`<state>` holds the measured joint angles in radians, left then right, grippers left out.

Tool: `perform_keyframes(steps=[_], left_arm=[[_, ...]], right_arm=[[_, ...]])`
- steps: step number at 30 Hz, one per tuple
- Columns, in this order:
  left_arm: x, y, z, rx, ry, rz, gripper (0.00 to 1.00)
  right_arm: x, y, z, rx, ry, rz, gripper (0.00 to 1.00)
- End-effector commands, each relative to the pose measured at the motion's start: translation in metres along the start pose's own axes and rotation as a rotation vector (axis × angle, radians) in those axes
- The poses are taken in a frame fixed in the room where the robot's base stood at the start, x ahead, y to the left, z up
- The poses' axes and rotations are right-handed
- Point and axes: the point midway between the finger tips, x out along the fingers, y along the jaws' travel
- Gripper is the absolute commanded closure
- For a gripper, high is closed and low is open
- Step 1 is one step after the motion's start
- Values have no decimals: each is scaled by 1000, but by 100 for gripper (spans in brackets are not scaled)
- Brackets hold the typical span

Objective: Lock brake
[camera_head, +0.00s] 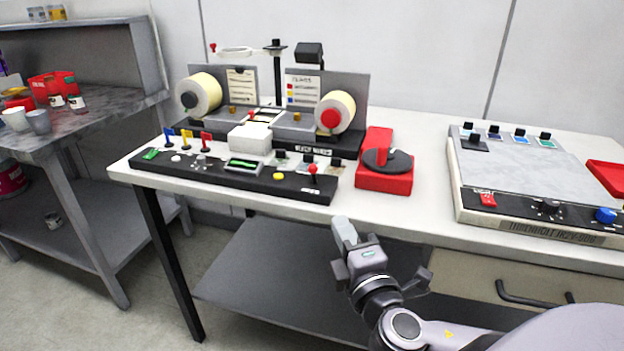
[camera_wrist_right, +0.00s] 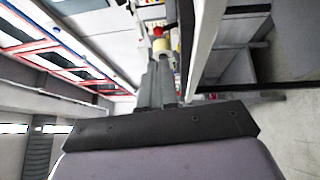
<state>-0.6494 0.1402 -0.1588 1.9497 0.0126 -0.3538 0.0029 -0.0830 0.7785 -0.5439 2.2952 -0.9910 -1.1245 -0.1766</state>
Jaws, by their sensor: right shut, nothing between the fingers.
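The label rewinder stands on the white table, with a cream roll on a black hub (camera_head: 201,94) at left and a cream roll on a red hub (camera_head: 335,111) at right. In front lies its black control panel (camera_head: 240,178), with a red-knobbed lever (camera_head: 312,170) and small blue, yellow and red levers (camera_head: 187,137). I cannot tell which part is the brake. My right gripper (camera_head: 345,230) is shut and empty, just off the table's front edge, below and right of the panel. In the right wrist view its fingers (camera_wrist_right: 160,80) are together. My left gripper is out of view.
A red box with a black disc (camera_head: 384,178) stands right of the rewinder. A grey machine (camera_head: 545,180) with a blue knob fills the table's right. A drawer handle (camera_head: 530,295) sits under the tabletop. A side shelf (camera_head: 90,120) with cups stands at left.

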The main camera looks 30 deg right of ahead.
Motion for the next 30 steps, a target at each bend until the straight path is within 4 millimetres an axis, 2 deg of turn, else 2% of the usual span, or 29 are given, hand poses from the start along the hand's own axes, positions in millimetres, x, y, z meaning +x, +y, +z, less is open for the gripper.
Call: perform_keyframes(steps=[12, 16, 20, 30], left_arm=[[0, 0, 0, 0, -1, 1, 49], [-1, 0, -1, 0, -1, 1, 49], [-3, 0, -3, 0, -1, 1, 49], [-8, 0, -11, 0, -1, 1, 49]], right_arm=[[0, 2, 0, -4, -2, 7, 100], [7, 3, 0, -5, -2, 8, 100], [22, 4, 1, -6, -3, 10, 100], [81, 5, 1, -4, -3, 10, 100]])
